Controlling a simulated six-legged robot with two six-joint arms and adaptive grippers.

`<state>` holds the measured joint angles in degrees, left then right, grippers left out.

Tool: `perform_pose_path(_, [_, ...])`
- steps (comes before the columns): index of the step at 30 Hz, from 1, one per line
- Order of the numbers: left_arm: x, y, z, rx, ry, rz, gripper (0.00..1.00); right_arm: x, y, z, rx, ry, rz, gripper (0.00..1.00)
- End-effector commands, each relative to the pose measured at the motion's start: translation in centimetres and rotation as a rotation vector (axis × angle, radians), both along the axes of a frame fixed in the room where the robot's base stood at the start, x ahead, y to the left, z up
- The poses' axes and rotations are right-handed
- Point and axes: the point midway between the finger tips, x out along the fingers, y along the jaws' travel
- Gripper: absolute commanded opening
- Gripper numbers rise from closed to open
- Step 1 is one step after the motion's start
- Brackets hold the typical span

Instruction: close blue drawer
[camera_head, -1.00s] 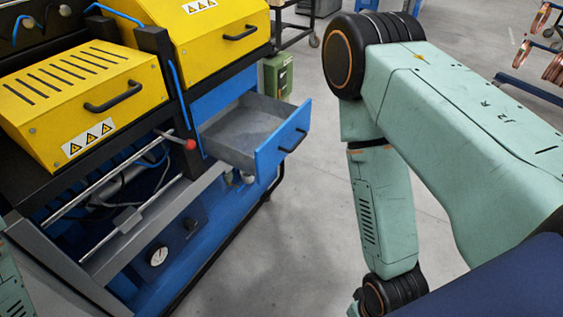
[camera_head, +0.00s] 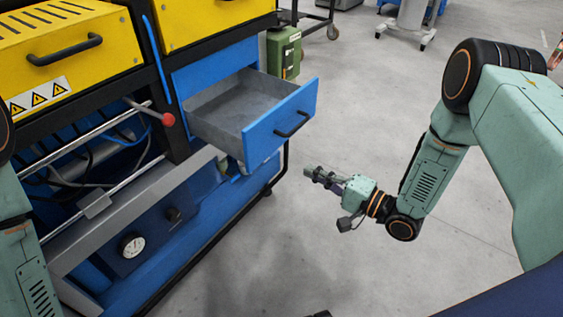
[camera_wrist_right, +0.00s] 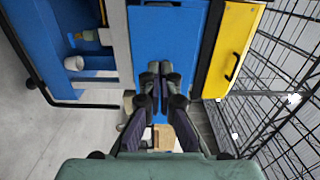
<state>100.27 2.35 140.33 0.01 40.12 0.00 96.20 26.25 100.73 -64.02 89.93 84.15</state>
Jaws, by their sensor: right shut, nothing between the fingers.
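The blue drawer (camera_head: 250,120) is pulled out of the blue and black machine in the head view. Its grey inside is empty, and its blue front has a black handle (camera_head: 292,125). My right gripper (camera_head: 312,173) is shut and empty, in front of and below the drawer front, apart from it in the head view. In the right wrist view, the shut fingers (camera_wrist_right: 157,78) point at a blue panel (camera_wrist_right: 165,45), which looks like the drawer front. My left arm shows at the left edge of the head view, but its gripper is out of sight.
Yellow covers with black handles (camera_head: 65,50) sit above and left of the drawer. A red-knobbed lever (camera_head: 168,119) juts out left of it. A green box (camera_head: 284,52) stands behind the drawer.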

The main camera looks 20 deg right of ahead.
Motion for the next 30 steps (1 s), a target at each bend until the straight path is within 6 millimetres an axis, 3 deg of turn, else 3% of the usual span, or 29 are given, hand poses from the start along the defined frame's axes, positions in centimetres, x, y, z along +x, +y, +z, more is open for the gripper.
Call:
perform_pose_path(18, [-0.1, 0.0, -3.2, 0.0, 0.001, -0.001, 0.37, 8.0, 6.9, -0.2, -0.002, -0.001, 0.003, 0.0])
perform_pose_path(24, [-0.1, 0.0, -4.0, 0.0, 0.001, -0.001, 0.37, 10.0, 8.2, -0.2, -0.002, 0.0, 0.002, 0.0])
perform_pose_path(30, [-0.1, 0.0, -4.1, 0.0, 0.001, -0.001, 0.37, 10.7, 8.4, -0.1, -0.001, 0.001, -0.002, 0.0])
